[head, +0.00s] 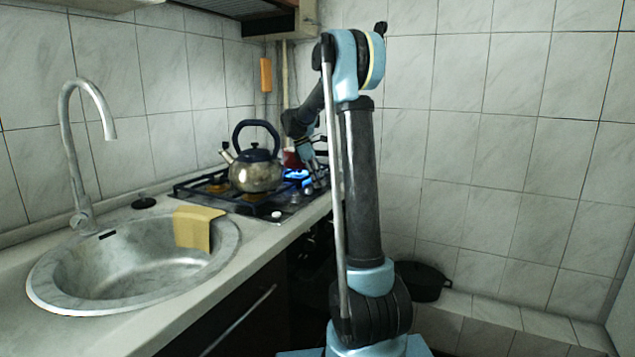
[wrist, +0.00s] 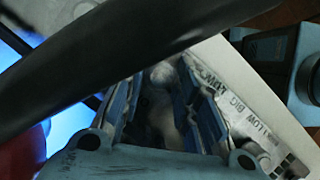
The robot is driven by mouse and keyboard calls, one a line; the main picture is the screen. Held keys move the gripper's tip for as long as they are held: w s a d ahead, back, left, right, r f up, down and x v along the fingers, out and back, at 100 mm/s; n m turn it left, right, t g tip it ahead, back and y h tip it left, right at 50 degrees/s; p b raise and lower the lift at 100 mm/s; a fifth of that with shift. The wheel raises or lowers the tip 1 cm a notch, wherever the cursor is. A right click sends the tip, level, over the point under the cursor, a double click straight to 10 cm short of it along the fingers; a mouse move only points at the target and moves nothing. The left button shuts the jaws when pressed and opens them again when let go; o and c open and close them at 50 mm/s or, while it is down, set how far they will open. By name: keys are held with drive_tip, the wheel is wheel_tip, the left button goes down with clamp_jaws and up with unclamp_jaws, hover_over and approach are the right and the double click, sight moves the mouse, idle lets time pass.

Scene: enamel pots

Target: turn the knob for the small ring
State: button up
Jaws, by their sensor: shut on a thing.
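My gripper (head: 318,181) reaches down to the right end of the gas hob (head: 232,204). In the wrist view its two blue fingers (wrist: 162,100) stand on either side of a pale rounded knob (wrist: 162,76) and are shut on it. A printed label strip (wrist: 262,124) runs beside it; only part of its lettering is readable. A blue flame (head: 297,174) burns at the back right, and its glow (wrist: 70,120) shows left of the fingers. A white knob (head: 276,214) shows on the front of the hob. The frames do not show clearly which ring the held knob serves.
A steel kettle (head: 257,174) stands on the hob left of my gripper. A dark red pot (head: 292,158) is partly hidden behind my arm. A sink (head: 62,284) with a yellow cloth (head: 193,229) lies left. A black pot (head: 424,282) stands low at right.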

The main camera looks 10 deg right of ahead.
drive_tip(key=o, duration=1)
drive_tip(key=shift+w, duration=0.1)
drive_tip(key=shift+o, duration=0.2)
drive_tip(key=v, duration=1.1)
drive_tip(key=shift+a+r, duration=0.15)
drive_tip(key=shift+r, duration=0.25)
